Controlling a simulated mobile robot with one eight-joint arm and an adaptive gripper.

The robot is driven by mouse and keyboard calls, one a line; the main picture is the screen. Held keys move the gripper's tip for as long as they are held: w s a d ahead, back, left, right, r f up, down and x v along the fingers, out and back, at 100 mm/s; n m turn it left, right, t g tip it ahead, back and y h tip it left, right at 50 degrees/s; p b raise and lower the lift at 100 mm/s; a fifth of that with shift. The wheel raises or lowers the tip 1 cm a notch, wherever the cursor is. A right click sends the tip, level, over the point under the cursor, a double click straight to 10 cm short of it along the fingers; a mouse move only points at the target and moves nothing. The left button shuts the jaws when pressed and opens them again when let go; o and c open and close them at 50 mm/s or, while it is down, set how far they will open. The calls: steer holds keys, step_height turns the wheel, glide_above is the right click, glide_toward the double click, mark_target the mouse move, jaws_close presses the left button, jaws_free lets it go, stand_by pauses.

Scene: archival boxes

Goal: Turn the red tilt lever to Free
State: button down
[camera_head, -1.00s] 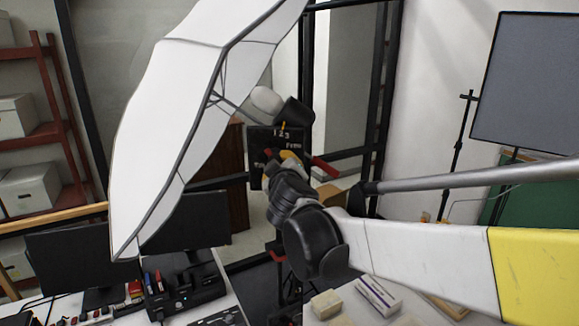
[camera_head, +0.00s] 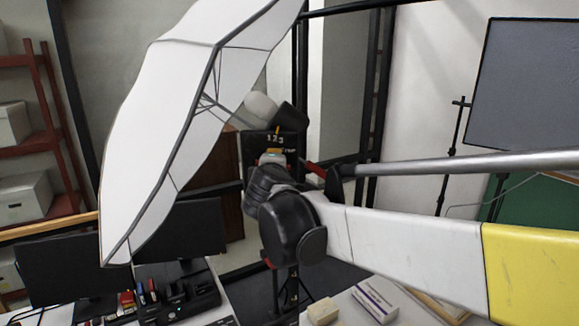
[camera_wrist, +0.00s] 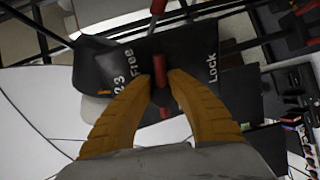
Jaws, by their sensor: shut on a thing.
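The black tilt head box (camera_head: 256,146) is in the middle of the head view, with white marks "1 2 3" and a small "Free" label. In the wrist view its face (camera_wrist: 190,45) shows "Free" left of the red tilt lever (camera_wrist: 161,72) and "Lock" right of it. My gripper (camera_wrist: 162,76) has its orange fingers shut on the red lever from both sides. The lever lies between the two labels, roughly midway. In the head view my gripper (camera_head: 272,157) covers the lower part of the box, and the lever is hidden there.
A large white umbrella (camera_head: 180,110) hangs close to the left of my gripper. A red rod (camera_head: 315,170) sticks out right of the box. Monitors (camera_head: 180,232) and a desk are below left. A grey panel (camera_head: 525,85) stands at the right.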

steer(key=shift+n, duration=0.3)
stand_by(0.5)
steer(key=shift+s, duration=0.1)
stand_by(1.0)
steer(key=c, duration=1.4)
jaws_free()
steer(key=shift+c, duration=0.2)
steer(key=shift+a, duration=0.15)
steer(key=v, duration=1.2)
